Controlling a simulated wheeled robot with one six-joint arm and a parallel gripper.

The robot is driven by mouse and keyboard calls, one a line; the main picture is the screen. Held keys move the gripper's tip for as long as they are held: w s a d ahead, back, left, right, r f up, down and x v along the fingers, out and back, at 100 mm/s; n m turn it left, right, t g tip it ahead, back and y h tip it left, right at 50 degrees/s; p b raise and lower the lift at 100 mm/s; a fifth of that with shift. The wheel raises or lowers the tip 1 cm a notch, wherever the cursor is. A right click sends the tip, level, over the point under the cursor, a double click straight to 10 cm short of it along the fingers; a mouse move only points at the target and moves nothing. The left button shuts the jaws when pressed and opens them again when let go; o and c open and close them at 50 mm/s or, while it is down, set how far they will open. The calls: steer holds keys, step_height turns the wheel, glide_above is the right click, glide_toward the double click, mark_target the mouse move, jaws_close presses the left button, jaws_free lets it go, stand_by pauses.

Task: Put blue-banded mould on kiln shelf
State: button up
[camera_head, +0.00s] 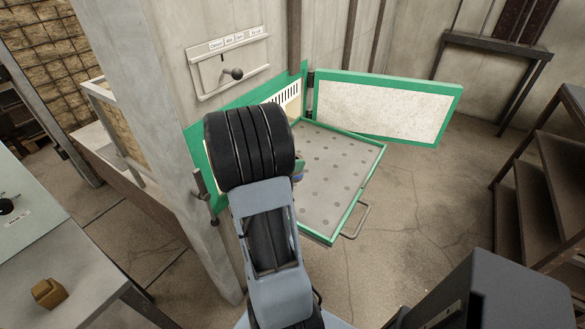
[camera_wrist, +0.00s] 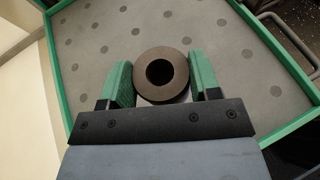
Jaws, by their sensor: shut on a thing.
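In the wrist view, my gripper (camera_wrist: 160,72) has its two green fingers on either side of a brown, round, hollow mould (camera_wrist: 161,95), seen from above with its dark hole upward. The head view shows only a small part of the mould (camera_head: 297,179), with a bit of blue, beside a green finger; my arm hides the rest. The kiln shelf (camera_head: 330,190) is a grey, spotted plate with a green rim, drawn out of the kiln. It also fills the wrist view's background (camera_wrist: 225,45). The mould is over the shelf; whether it touches the plate I cannot tell.
The green-framed kiln door (camera_head: 385,108) stands open behind the shelf. A handle (camera_head: 357,222) sticks out from the shelf's front. A lever panel (camera_head: 230,72) is on the wall above. A table with a tan block (camera_head: 46,293) is at lower left.

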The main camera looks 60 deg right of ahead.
steer(key=shift+d+f, duration=0.2)
steer(key=shift+f, duration=1.6)
steer(key=shift+f, duration=0.2)
steer(key=o, duration=1.1)
steer(key=shift+c, duration=0.2)
